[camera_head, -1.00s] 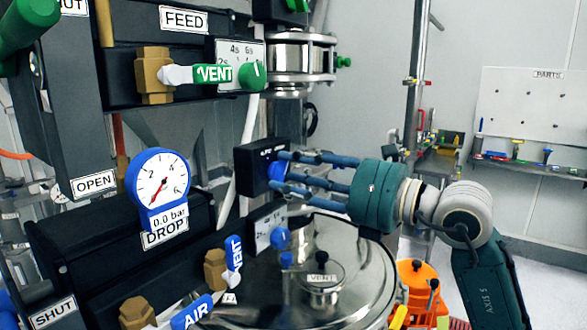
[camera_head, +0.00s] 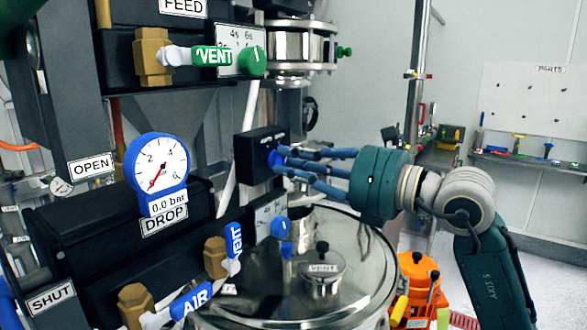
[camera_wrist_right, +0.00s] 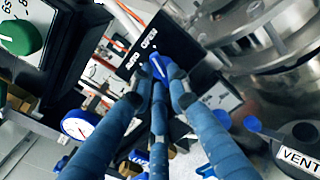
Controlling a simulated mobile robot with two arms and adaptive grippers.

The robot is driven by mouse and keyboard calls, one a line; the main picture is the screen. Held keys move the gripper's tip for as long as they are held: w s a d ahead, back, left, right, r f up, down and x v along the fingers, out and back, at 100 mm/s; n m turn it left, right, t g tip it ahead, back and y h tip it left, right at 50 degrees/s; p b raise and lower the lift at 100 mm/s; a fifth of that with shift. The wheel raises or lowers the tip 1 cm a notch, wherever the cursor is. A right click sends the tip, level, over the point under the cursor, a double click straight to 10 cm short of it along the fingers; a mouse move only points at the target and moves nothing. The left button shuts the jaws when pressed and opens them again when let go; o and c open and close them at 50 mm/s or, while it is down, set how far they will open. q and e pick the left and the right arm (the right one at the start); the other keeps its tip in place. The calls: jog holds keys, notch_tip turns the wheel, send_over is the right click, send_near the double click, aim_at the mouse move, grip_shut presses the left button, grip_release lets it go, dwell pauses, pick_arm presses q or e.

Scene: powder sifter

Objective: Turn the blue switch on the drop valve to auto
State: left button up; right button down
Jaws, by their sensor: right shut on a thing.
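The blue switch (camera_head: 273,158) is on the front of a small black box (camera_head: 246,160) behind the round blue DROP gauge (camera_head: 158,172). My right gripper (camera_head: 281,160) reaches in from the right, and its blue fingers are closed together on the switch. In the right wrist view the blue switch (camera_wrist_right: 158,66) shows between the fingertips, with a white pointer line on its face. The fingers partly cover the switch. My left gripper is not in view.
Below the box are a dial plate with a blue knob (camera_head: 281,226), a blue VENT lever (camera_head: 234,242) and a blue AIR lever (camera_head: 191,300). A shiny round lid (camera_head: 350,265) lies under my right forearm. The green VENT lever (camera_head: 212,56) is above. Free air lies to the right.

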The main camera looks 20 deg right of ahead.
jog(key=n+b, duration=0.2)
jog(key=n, duration=0.1)
jog(key=n+b, duration=0.2)
jog(key=shift+f, duration=0.3)
jog(key=n+b, duration=0.2)
jog(key=n, duration=0.3)
jog(key=shift+b, duration=0.4)
jog(key=shift+n, duration=0.3)
jog(key=c, duration=1.7)
grip_release()
jog(key=shift+o, duration=0.2)
jog(key=shift+d, duration=0.1)
jog(key=v, duration=1.2)
